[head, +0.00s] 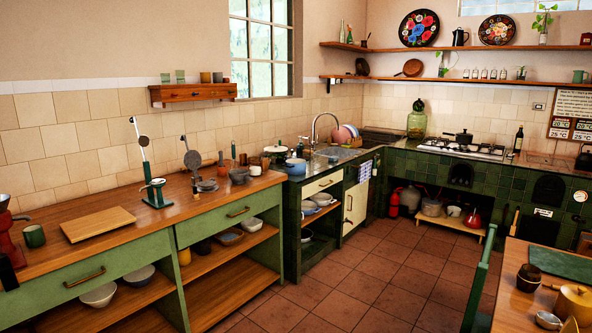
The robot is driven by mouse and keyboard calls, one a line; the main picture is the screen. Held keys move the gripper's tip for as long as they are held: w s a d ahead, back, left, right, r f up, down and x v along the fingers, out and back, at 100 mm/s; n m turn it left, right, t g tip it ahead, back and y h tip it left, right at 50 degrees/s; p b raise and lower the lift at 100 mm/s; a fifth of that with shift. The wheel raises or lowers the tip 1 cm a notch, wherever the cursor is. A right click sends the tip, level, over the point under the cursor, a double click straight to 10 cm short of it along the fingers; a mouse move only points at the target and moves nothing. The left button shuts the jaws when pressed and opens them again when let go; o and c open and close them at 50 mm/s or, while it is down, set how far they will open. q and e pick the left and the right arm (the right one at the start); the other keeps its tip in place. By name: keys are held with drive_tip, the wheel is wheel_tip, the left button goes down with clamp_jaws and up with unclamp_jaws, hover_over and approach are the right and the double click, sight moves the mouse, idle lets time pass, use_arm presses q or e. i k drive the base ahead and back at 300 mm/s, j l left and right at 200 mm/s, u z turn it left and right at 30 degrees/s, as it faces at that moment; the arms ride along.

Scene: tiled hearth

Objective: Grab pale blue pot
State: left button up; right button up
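A small blue pot (296,167) stands on the dark green counter left of the sink, at the near end of that counter. It is small in the picture and I cannot make out its handles clearly. A darker pot with a lid (275,154) stands just behind and left of it. Neither of my grippers shows in the head view.
A green chair (481,280) and a wooden table (505,312) stand at the right. The tiled floor (370,275) between is clear.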

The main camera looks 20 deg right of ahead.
sight(294, 166)
drive_tip(key=i+j, duration=0.2)
drive_tip(key=i+j+z, duration=0.4)
drive_tip(key=i, duration=0.2)
drive_tip(key=i+j+z, duration=0.4)
drive_tip(key=i+l+z, duration=0.1)
drive_tip(key=i+z, duration=0.3)
drive_tip(key=i, duration=0.35)
drive_tip(key=i+j+z, duration=0.15)
drive_tip(key=i+z, duration=0.25)
drive_tip(key=i, duration=0.35)
